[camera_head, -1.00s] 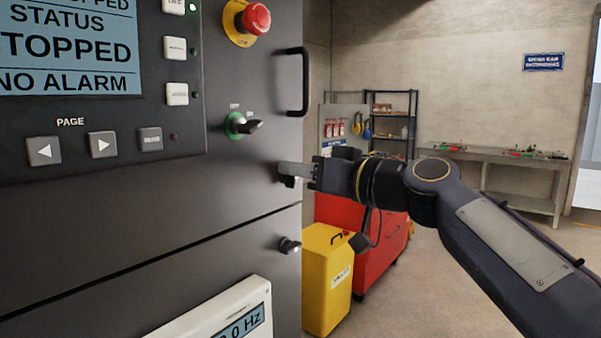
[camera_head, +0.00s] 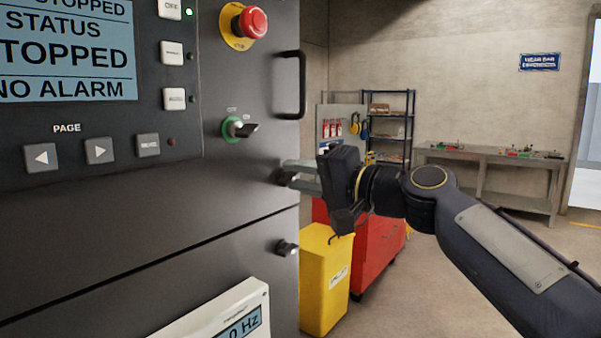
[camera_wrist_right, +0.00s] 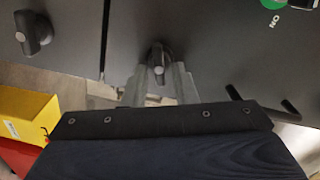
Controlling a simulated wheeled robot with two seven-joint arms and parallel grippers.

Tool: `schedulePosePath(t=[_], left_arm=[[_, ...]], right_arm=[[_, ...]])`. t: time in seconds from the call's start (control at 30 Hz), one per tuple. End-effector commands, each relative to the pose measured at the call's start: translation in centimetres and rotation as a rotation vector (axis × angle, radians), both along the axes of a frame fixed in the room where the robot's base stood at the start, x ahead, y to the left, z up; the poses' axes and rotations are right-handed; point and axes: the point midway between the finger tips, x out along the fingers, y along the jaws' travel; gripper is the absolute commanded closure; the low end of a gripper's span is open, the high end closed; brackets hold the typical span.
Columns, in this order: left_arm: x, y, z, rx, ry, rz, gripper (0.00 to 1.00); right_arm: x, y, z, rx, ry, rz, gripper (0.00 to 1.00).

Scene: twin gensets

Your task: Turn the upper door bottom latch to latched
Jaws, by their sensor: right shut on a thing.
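The upper door bottom latch (camera_head: 286,178) is a small dark handle near the right edge of the dark cabinet's upper door, just above the seam. My right gripper (camera_head: 293,175) is at this latch, its fingers pointing left at the door. In the right wrist view the latch (camera_wrist_right: 158,58) stands between the two grey fingers (camera_wrist_right: 159,80), which are shut on it. The fingers partly hide the handle in the head view, so its exact angle is hard to tell there. My left gripper is not in view.
A second latch (camera_head: 287,247) sits below the seam. A key switch (camera_head: 238,128), a door handle (camera_head: 290,85) and a red emergency stop (camera_head: 250,22) are above. A yellow bin (camera_head: 325,280) and a red cart (camera_head: 378,265) stand close below my right arm.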

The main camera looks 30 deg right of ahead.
Motion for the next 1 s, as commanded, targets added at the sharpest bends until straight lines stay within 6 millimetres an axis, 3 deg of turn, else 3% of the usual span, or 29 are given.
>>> schedulePosePath(t=[0.43, 1.0], left_arm=[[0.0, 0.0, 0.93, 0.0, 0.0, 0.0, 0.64], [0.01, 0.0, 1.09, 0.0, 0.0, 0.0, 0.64]], right_arm=[[0.0, -0.11, -0.23, 0.277, 0.113, -0.001, 0.97], [0.03, -0.14, -0.43, 0.35, 0.144, -0.002, 0.97]])
